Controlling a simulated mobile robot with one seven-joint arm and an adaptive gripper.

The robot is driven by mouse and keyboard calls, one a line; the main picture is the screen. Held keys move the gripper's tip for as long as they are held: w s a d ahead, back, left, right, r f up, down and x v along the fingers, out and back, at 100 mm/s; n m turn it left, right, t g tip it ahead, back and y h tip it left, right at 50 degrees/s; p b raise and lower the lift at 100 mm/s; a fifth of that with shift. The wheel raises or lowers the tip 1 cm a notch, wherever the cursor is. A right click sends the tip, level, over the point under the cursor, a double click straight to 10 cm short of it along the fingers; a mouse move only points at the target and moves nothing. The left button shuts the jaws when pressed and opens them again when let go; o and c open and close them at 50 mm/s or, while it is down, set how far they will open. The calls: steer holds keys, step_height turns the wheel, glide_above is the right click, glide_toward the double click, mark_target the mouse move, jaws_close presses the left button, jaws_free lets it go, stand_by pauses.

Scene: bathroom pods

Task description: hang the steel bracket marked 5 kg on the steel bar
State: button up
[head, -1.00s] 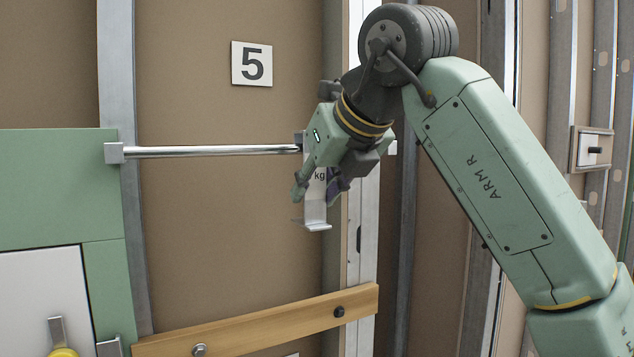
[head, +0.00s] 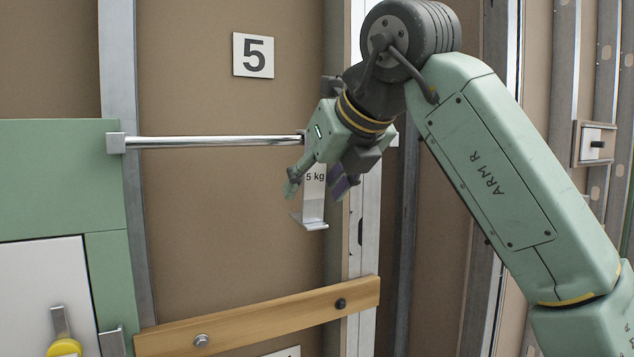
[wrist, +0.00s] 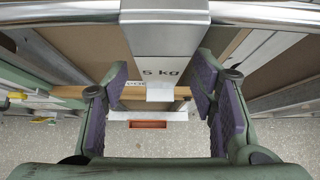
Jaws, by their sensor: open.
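The steel bracket marked 5 kg (head: 315,196) hangs down from the steel bar (head: 215,142) near its right end, with its bent foot at the bottom. In the wrist view the bracket (wrist: 166,42) passes over the bar (wrist: 265,15) at the top of the picture, and its 5 kg marking faces me. My gripper (head: 319,186) is open around the bracket's upright strip. In the wrist view the purple pads of my gripper (wrist: 158,105) stand apart on both sides, with gaps to the bracket. The bracket's top is hidden behind my gripper in the head view.
A wooden rail (head: 260,318) crosses the wall below the bracket. A sign with 5 (head: 253,55) is above the bar. A green panel (head: 55,180) is at the left. Metal studs (head: 365,230) stand right of the bracket. Open space lies between bar and rail.

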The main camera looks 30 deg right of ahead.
steer(key=v, duration=0.3)
steer(key=shift+d, duration=0.1)
steer(key=s, duration=1.2)
